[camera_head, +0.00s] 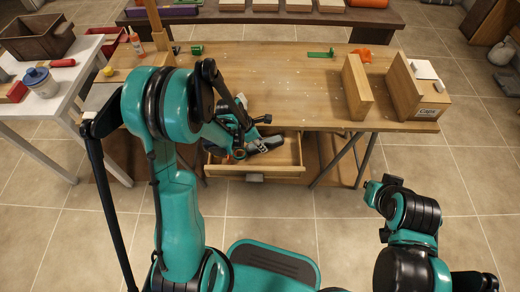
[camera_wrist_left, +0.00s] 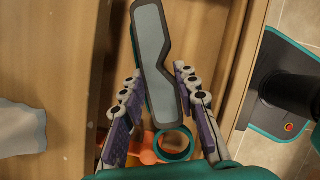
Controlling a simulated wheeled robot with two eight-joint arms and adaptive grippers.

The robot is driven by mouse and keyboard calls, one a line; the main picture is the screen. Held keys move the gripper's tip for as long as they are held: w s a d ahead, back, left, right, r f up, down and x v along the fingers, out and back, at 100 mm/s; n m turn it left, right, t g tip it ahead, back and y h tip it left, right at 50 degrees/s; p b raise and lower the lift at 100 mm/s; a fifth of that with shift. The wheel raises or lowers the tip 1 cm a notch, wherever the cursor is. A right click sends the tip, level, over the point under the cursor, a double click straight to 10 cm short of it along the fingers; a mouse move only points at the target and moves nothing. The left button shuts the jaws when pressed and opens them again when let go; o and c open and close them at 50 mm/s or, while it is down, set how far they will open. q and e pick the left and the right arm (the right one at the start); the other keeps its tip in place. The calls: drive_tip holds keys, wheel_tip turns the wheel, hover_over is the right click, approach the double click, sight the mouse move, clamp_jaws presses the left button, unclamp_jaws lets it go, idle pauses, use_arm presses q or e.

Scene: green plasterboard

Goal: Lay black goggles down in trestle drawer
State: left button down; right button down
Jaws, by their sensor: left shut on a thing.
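The black goggles (camera_wrist_left: 155,60), with a grey lens and dark rim, sit between the fingers of my left gripper (camera_wrist_left: 160,105) in the left wrist view. The gripper is shut on them. In the head view the goggles (camera_head: 266,144) show as a dark shape over the open trestle drawer (camera_head: 255,170). My left gripper (camera_head: 240,152) is there too, partly hidden by my arm. Whether the goggles touch the drawer floor cannot be told. My right gripper (camera_head: 376,192) is low at the right, away from the table; its fingers are unclear.
A white side table (camera_head: 75,75) stands left.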

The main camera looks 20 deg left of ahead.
use_arm(q)
wheel_tip(320, 180, down, 4)
drive_tip(key=shift+r+b, duration=0.2)
drive_tip(key=shift+b, duration=0.6)
drive_tip(key=shift+r, duration=0.1)
drive_tip(key=c, duration=1.1)
unclamp_jaws()
drive_tip(key=shift+c, duration=0.2)
